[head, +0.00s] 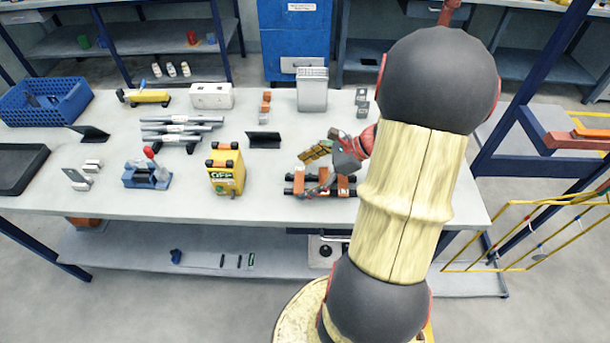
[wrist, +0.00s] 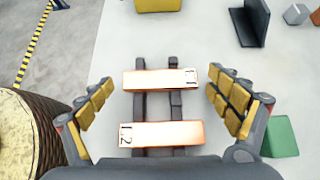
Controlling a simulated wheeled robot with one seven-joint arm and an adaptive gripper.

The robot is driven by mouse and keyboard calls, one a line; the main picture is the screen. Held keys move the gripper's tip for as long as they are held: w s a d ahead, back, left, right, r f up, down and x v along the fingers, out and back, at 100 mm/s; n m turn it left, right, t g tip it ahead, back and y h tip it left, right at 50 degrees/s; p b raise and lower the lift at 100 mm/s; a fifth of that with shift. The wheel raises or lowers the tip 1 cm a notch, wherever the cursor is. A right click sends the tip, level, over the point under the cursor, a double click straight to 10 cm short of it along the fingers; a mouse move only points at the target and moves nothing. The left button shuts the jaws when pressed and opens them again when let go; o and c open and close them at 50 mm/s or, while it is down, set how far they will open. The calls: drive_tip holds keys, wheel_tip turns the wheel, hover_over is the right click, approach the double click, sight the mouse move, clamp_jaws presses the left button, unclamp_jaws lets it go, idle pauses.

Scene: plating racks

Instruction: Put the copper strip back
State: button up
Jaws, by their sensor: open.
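A rack with two dark parallel rails (wrist: 140,106) lies on the table; in the head view the rack (head: 289,191) is partly covered by my gripper. In the wrist view one copper strip (wrist: 155,79) lies across the rails, with a small label at its right end. A second copper strip (wrist: 165,134) lies across them nearer my wrist, with a label reading 2 at its left end. My gripper (wrist: 161,92) is open and holds nothing. Its fingers stand wide apart on either side of the strips, above the rack.
A yellow box (head: 226,170) stands left of the rack. A black angled stand (head: 263,139) is behind it. A green block (wrist: 281,137) sits beside my right finger in the wrist view. Small copper-coloured blocks (head: 265,104) stand farther back. The table's front edge is close to the rack.

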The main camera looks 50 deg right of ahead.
idle(0.3)
drive_tip(key=shift+r, duration=0.3)
drive_tip(key=p+v, duration=0.5)
drive_tip(key=v, duration=0.7)
drive_tip(key=a+r+n+g+h, duration=0.1)
drive_tip(key=a+r+n+h, duration=0.2)
drive_tip(key=a+n, duration=1.1)
drive_tip(key=a+r+n+h, duration=0.3)
drive_tip(key=a+r+n, duration=0.7)
drive_tip(key=a+n, duration=0.3)
drive_tip(key=shift+w+a+n+g, duration=0.25)
drive_tip(key=shift+a+n+g, duration=0.15)
drive_tip(key=shift+a, duration=0.95)
drive_tip(key=shift+r, duration=0.1)
drive_tip(key=shift+c, duration=0.2)
